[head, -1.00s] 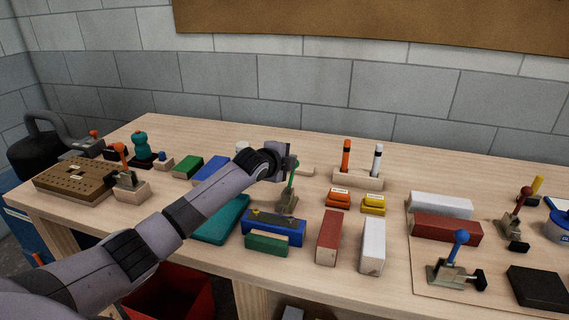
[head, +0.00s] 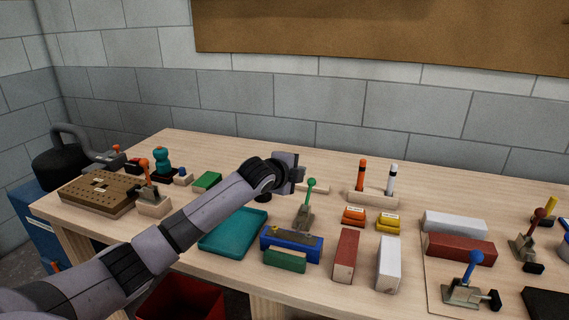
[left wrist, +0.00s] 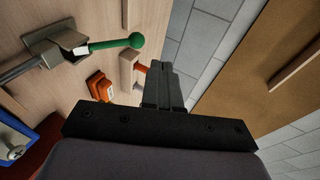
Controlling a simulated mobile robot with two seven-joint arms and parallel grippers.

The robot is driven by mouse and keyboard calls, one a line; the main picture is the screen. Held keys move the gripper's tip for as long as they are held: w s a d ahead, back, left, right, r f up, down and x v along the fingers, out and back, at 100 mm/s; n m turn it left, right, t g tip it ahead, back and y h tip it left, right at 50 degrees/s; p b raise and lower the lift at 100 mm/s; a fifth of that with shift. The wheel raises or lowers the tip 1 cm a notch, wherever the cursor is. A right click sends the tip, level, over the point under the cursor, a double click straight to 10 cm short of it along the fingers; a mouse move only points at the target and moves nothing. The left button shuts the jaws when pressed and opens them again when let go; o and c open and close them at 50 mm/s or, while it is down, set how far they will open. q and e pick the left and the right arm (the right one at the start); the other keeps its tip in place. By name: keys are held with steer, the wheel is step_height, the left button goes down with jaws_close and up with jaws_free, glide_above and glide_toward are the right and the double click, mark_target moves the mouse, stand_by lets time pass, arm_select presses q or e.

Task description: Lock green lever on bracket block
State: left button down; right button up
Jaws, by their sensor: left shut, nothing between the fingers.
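The green lever (head: 310,190) stands nearly upright on its grey metal clamp base (head: 303,218), behind a blue block (head: 272,243) with a dark plate on top. In the left wrist view the green lever (left wrist: 110,43) points toward the right, with its round knob clear of the fingers. My left gripper (head: 300,174) is just left of and above the knob in the head view, shut and empty. In the left wrist view the shut fingers (left wrist: 163,88) show below and right of the knob, with a gap between. My right gripper is not in view.
A teal tray (head: 232,232) lies left of the lever. Orange and yellow blocks (head: 354,216) and a rack with two markers (head: 372,199) stand to the right. Red and white blocks (head: 345,256) stand in front right. A blue-knobbed clamp (head: 466,285) is farther right.

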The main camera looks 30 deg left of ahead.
arm_select(q)
steer(key=s+r, duration=0.5)
steer(key=shift+s, duration=0.15)
steer(key=shift+a+f, duration=0.1)
